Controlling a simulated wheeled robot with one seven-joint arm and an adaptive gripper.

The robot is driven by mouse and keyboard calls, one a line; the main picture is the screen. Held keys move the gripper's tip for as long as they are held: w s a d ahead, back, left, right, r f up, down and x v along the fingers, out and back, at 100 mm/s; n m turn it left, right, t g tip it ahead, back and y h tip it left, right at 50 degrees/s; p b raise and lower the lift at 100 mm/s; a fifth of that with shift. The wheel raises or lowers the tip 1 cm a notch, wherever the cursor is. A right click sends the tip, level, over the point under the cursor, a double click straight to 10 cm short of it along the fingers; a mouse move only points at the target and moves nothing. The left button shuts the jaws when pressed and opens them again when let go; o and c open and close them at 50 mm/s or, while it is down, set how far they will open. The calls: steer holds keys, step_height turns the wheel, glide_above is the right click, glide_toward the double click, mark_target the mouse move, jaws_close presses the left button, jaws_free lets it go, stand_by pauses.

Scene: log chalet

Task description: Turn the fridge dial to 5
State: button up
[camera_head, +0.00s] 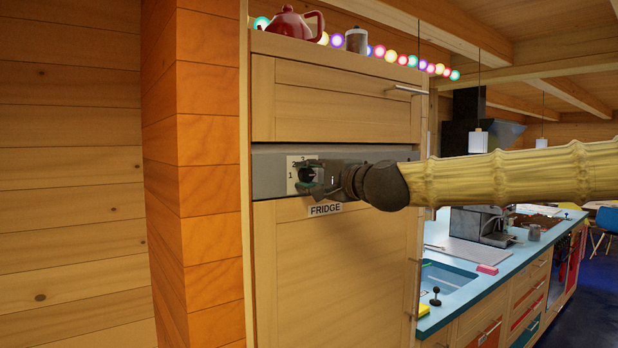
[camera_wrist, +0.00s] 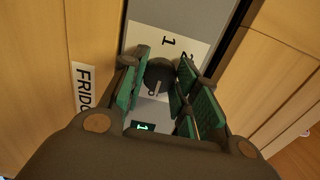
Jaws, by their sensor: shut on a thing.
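The fridge dial is a dark round knob (camera_wrist: 158,74) on a white numbered plate (camera_wrist: 190,42), which also shows in the head view (camera_head: 291,178). In the head view the dial is mostly hidden behind my gripper (camera_head: 312,176). In the wrist view my gripper (camera_wrist: 161,84) has its green-padded fingers closed on both sides of the dial. A small green display (camera_wrist: 142,127) reads 1.
A FRIDGE label (camera_head: 326,209) sits below the grey panel (camera_head: 270,175). Wooden cabinet doors lie above and below. A red teapot (camera_head: 290,23) and a canister (camera_head: 356,41) stand on top. A blue counter (camera_head: 480,280) extends to the right.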

steer(key=shift+f, duration=0.1)
steer(key=o, duration=1)
steer(key=shift+d, duration=0.1)
steer(key=shift+o, duration=0.2)
steer(key=v, duration=1.2)
